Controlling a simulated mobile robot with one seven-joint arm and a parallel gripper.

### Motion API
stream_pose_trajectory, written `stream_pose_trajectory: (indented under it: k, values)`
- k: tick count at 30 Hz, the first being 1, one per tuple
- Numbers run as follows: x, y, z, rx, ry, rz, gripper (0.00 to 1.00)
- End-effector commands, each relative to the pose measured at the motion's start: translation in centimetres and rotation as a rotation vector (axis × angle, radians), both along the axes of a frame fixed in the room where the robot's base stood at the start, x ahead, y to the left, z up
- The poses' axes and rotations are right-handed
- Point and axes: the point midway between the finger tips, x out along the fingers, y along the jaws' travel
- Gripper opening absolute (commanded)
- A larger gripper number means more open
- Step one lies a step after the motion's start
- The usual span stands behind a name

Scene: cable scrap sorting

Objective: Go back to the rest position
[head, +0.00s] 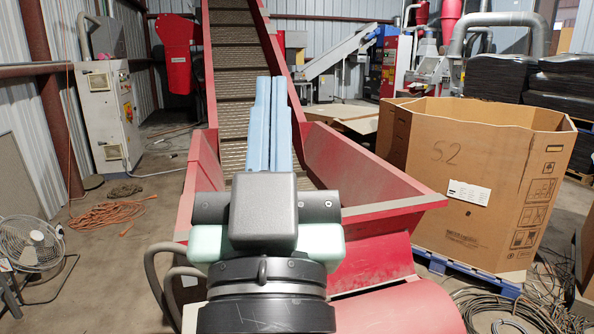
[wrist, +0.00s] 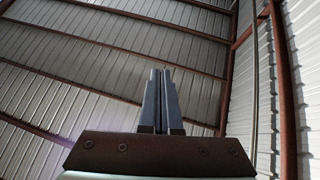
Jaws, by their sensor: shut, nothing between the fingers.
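My gripper (head: 270,92) stands in the middle of the head view with its light blue fingers pointing up. The fingers are closed together and nothing is between them. In the wrist view my gripper (wrist: 161,75) shows shut and empty against the ribbed metal roof and walls. In the head view it stands in front of the red hopper (head: 350,172) and covers part of the conveyor belt (head: 232,70) that rises behind it.
Cables (head: 510,308) lie on the floor at the lower right. A fan (head: 32,243), orange cable (head: 105,213) and grey cabinet (head: 108,115) are at the left.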

Motion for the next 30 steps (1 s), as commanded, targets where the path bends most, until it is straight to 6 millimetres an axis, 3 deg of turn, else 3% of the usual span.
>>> stream_pose_trajectory:
  k: [1, 5, 6, 18, 23, 30]
  values:
    - [-1.5, -0.8, 2.5, 0.002, -0.061, -0.014, 0.0]
    - [-5.2, -2.2, 7.5, -0.003, -0.19, -0.049, 0.0]
    - [-4.9, -2.1, 9.0, -0.003, -0.179, -0.045, 0.0]
    - [-4.6, -1.9, 17.9, -0.003, -0.17, -0.041, 0.0]
    - [-4.6, -1.9, 19.4, -0.003, -0.169, -0.041, 0.0]
    - [-4.6, -1.9, 19.3, -0.003, -0.169, -0.041, 0.0]
